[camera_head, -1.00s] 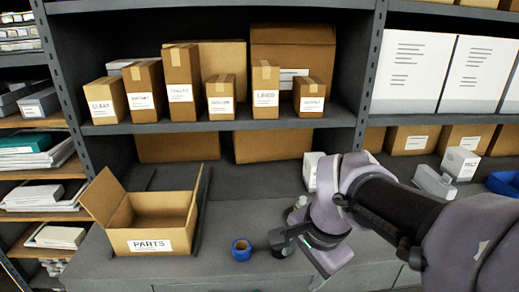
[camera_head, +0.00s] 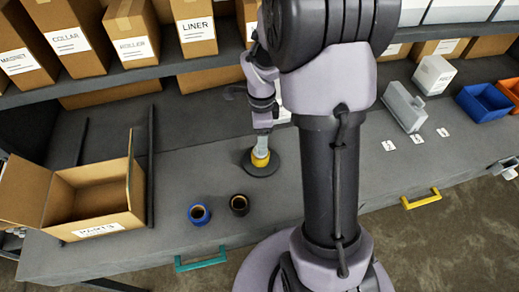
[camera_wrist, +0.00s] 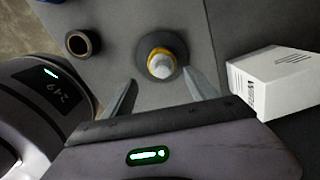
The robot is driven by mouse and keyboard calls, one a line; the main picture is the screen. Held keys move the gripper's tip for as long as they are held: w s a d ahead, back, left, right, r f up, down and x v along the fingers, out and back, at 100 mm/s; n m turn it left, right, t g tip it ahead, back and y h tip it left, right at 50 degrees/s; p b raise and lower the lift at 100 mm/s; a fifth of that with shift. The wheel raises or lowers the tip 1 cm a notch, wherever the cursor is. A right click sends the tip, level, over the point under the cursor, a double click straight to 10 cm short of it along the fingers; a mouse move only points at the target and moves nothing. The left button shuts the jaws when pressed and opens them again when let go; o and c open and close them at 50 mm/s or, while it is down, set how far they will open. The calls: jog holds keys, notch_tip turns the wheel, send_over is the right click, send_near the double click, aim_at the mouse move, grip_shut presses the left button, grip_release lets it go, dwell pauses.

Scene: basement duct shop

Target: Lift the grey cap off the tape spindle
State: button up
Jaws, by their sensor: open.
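The tape spindle has a round dark base (camera_head: 261,168) and a yellow tape roll (camera_head: 261,160) around its post, and stands upright on the grey bench. In the wrist view the pale grey cap (camera_wrist: 161,64) sits on top of the post, inside the yellow ring (camera_wrist: 176,48). My gripper (camera_wrist: 160,77) is open and empty, its fingers apart on either side of the view just short of the spindle.
A black roll (camera_head: 239,204) and a blue roll (camera_head: 199,214) lie in front of the spindle. An open PARTS box (camera_head: 97,228) stands left. A white box (camera_wrist: 275,82) is close to the right finger. Blue (camera_head: 484,103) and orange bins stand far right.

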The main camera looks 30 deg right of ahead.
jog(key=f, duration=0.3)
jog(key=f+b, duration=0.1)
jog(key=f, duration=0.1)
jog(key=shift+w+f, duration=0.2)
jog(key=shift+w, duration=0.1)
